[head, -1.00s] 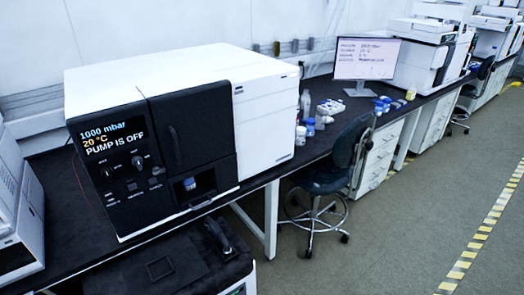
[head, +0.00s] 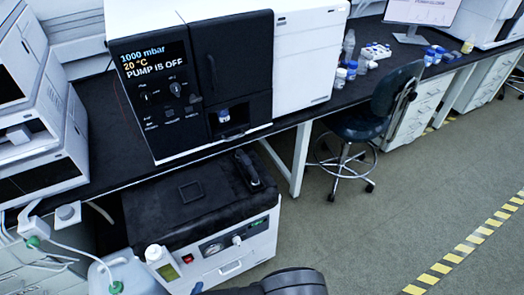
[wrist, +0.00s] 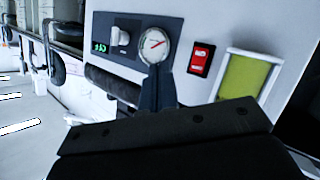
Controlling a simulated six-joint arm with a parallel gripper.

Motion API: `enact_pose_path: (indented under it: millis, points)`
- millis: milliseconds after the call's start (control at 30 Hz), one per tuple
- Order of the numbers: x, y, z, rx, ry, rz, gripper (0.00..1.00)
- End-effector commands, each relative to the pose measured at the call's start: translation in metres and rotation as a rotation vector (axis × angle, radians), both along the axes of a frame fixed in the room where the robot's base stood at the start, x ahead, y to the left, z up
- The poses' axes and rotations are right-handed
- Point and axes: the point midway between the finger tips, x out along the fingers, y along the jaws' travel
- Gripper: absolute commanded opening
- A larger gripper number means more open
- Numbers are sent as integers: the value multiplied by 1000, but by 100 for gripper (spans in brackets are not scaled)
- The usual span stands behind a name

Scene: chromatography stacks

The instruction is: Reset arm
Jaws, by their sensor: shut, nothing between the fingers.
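My gripper (wrist: 157,85) is in the wrist view, its dark fingers together and empty. The fingertips are in front of a white panel, just below a round gauge (wrist: 154,46). Whether they touch the panel I cannot tell. A dark rounded part of my arm shows at the bottom edge of the head view; my fingers are not visible there. To the right of the gauge in the wrist view are a red switch (wrist: 200,60) and a yellow-green framed window (wrist: 244,78). A knob (wrist: 120,37) and a small green display (wrist: 100,47) are to the left.
A white unit with a black top (head: 190,195) stands under the bench. The black-fronted instrument (head: 190,85) above reads 1000 mbar, 20 °C, PUMP IS OFF. A chair (head: 385,110) stands to the right. The floor (head: 420,190) beyond is clear.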

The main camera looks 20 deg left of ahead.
Motion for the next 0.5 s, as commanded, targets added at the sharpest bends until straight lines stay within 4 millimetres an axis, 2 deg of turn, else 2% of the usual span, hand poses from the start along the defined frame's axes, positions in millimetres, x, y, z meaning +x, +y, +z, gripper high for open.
enact_pose_path:
  millis: [500]
  points:
    - [9, 0, 31, 170, 67, 234, 0]
